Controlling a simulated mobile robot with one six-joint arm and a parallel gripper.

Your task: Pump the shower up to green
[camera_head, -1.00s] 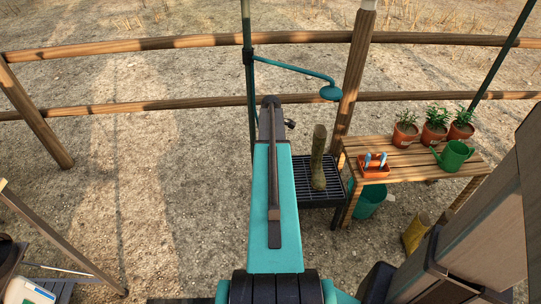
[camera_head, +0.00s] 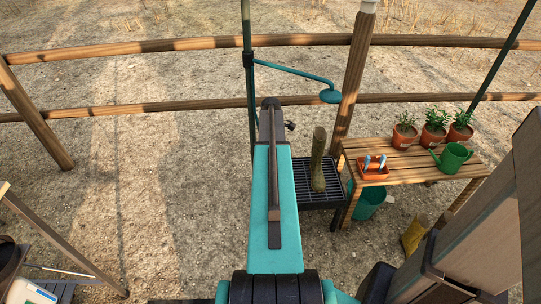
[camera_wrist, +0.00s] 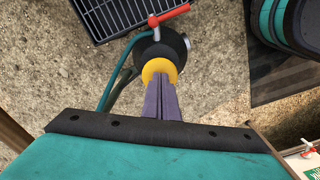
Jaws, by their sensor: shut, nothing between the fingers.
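The wrist view shows a dark round-bodied unit with a yellow round part (camera_wrist: 158,70) and a red T-shaped handle (camera_wrist: 168,17); it appears to be the pump. A teal hose (camera_wrist: 117,72) runs beside it. My gripper (camera_wrist: 161,86) is shut and empty, its grey-purple fingers pointing at the yellow part and overlapping its near edge; I cannot tell whether they touch. No gauge or green mark is readable. In the head view a teal shower head (camera_head: 330,96) hangs from an arm on a green pole (camera_head: 248,75). My own arm hides the pump there.
A black grate (camera_head: 303,177) with an upright log (camera_head: 318,160) stands right of my arm. A slatted bench (camera_head: 413,166) holds potted plants, a green watering can (camera_head: 452,156) and an orange tray (camera_head: 373,171). A wooden rail fence (camera_head: 190,104) runs behind. Open gravel lies to the left.

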